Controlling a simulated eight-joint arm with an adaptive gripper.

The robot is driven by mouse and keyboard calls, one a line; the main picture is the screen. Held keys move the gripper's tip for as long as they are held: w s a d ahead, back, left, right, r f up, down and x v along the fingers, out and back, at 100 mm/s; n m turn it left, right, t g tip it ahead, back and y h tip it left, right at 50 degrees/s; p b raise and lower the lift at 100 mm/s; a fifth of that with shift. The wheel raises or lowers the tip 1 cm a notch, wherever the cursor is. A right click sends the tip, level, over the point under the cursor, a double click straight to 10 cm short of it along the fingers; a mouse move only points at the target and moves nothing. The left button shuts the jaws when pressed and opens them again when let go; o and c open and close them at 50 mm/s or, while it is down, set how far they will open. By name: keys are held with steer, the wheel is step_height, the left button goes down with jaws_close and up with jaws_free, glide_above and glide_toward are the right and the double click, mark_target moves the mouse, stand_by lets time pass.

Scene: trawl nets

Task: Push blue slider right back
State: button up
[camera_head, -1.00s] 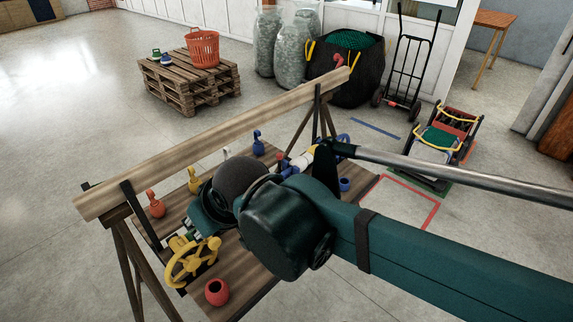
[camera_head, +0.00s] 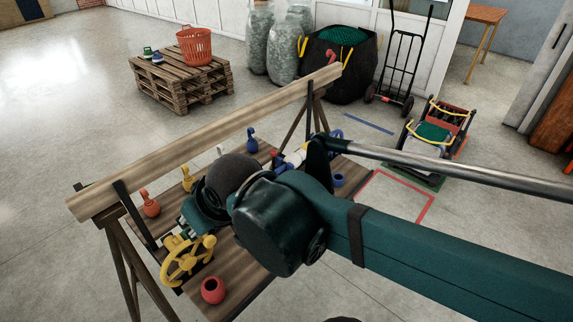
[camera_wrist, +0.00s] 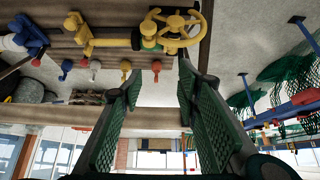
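A blue part (camera_wrist: 28,38), possibly the blue slider, shows at the upper left of the wrist view, beside a yellow bar and fitting (camera_wrist: 75,24). I cannot tell which way it is set. In the head view my arm covers much of the wooden board (camera_head: 235,272), and a blue curved part (camera_head: 336,135) shows past my arm. My gripper (camera_wrist: 158,72) is open and empty, its two green-padded fingers apart. Its tips lie below the yellow handwheel (camera_wrist: 182,32) in the wrist view.
A thick wooden beam (camera_head: 220,140) runs along the board's far side. Coloured hooks, including a red one (camera_head: 149,203), stand near it. A yellow handwheel (camera_head: 188,260) and a red pot (camera_head: 213,290) are at the near left. A blue cup (camera_head: 338,180) is at the right.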

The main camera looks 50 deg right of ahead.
steer(key=shift+o, duration=0.7)
steer(key=shift+d, duration=0.1)
steer(key=w+d+f+m+g+p, duration=0.1)
steer(key=w+d+m, duration=0.1)
steer(key=w+d, duration=0.35)
steer(key=w+d+m+g+h+p, duration=0.1)
steer(key=w+d+g, duration=0.15)
steer(key=d, duration=0.65)
steer(key=w+d+f+m+g+p, duration=0.1)
steer(key=w+d+m, duration=0.1)
steer(key=w+d, duration=0.45)
steer(key=s+d+f+m, duration=0.1)
steer(key=d+f, duration=0.4)
steer(key=d, duration=0.4)
steer(key=d+f+m+g+p, duration=0.1)
steer(key=d+f, duration=0.3)
steer(key=d, duration=0.5)
steer(key=s+d+f+m+g+p, duration=0.1)
steer(key=d+f, duration=0.4)
steer(key=d, duration=0.3)
steer(key=shift+s+d+f+m+g+y, duration=0.25)
steer(key=shift+s+d+f+m+y, duration=0.05)
steer(key=shift+s+d+m+y, duration=0.1)
steer(key=shift+s+d+f+p, duration=0.1)
steer(key=shift+d+f+p, duration=0.2)
steer(key=shift+d+f, duration=0.15)
